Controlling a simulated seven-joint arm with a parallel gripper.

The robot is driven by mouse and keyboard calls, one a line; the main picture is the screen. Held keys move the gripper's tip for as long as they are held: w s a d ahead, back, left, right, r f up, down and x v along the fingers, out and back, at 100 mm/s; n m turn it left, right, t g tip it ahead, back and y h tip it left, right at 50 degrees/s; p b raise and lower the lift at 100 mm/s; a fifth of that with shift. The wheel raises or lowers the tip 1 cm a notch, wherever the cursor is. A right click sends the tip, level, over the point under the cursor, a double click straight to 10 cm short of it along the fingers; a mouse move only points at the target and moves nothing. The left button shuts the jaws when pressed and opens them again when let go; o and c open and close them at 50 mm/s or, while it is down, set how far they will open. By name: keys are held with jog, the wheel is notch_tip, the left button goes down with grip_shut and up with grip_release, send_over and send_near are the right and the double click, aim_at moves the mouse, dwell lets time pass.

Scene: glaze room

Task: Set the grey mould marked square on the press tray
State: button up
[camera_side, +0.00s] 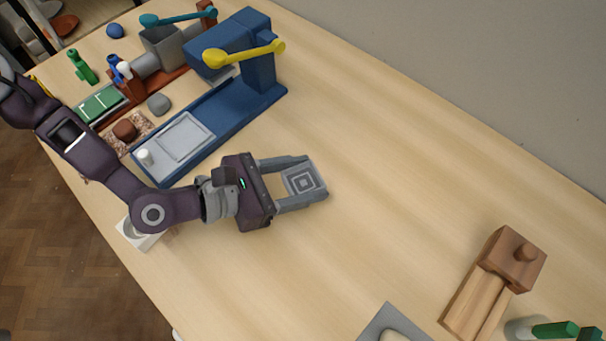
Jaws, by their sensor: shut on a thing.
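The grey mould (304,182) is a flat block with nested square outlines on its top face. My gripper (303,181) is shut on it, with one finger along each side. The mould is to the right of the blue press (232,97), over the bare table; I cannot tell whether it touches the wood. The press tray (184,138) is a pale grey plate with a square outline, on the press's blue base. Nothing lies inside its outline. A small white knob (145,157) stands at the tray's near left end. The press has a yellow lever (245,53) on top.
Behind the press are a grey machine with a teal lever (178,18), a green pad (100,105), green bottle (82,67) and blue ball (115,31). A wooden block tool (512,262) and grey board (375,328) lie at lower right. The middle right table is clear.

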jog(key=o, duration=1.6)
jog(key=shift+f, duration=0.1)
jog(key=shift+c, duration=0.2)
jog(key=v, duration=1.2)
jog(key=shift+r, duration=0.2)
jog(key=shift+w, duration=0.1)
